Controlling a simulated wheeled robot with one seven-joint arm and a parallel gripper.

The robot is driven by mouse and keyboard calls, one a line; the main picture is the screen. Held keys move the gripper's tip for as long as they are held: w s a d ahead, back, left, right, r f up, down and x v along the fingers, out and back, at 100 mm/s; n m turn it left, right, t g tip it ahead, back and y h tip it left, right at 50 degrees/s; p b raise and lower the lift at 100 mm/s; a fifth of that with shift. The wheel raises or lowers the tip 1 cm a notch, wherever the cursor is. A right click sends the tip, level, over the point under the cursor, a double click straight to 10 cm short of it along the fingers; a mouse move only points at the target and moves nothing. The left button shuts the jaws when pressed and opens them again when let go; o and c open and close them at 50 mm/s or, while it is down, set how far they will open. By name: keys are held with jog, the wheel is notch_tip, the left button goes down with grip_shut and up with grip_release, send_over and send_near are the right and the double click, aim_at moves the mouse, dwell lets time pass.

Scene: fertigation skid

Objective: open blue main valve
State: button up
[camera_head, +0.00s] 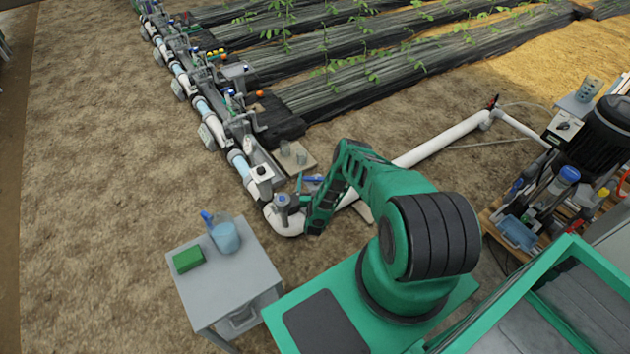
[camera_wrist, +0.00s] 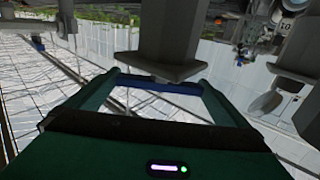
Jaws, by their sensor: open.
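A blue lever handle (camera_head: 313,179), which looks like the main valve's, shows beside the white pipe elbow, partly hidden by my arm. My gripper (camera_head: 303,192) is at the end of the green arm, close beside this handle. The arm hides much of it, so I cannot tell whether it touches the handle. In the wrist view a dark blue strip (camera_wrist: 155,86) shows behind the green hand frame, below a grey block-shaped part. I cannot tell whether it is the handle. My gripper is open and holds nothing that I can see.
A grey side table (camera_head: 215,285) holds a jug (camera_head: 224,236) and a green block (camera_head: 187,259). A pump skid (camera_head: 545,205) stands at right. Bare soil lies left of the pipe row.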

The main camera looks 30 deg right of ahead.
jog(key=c, duration=0.7)
jog(key=shift+c, duration=0.2)
jog(key=shift+n+t+y, duration=0.3)
jog(key=shift+n+y, duration=0.1)
jog(key=shift+y, duration=0.1)
jog(key=n+t+y, duration=0.1)
jog(key=n+y, duration=0.1)
jog(key=n+t+y, duration=0.1)
jog(key=n+y, duration=0.1)
jog(key=y, duration=0.1)
jog(key=shift+y, duration=0.3)
jog(key=shift+n+y, duration=1.2)
jog(key=shift+y, duration=0.8)
jog(key=o, duration=0.7)
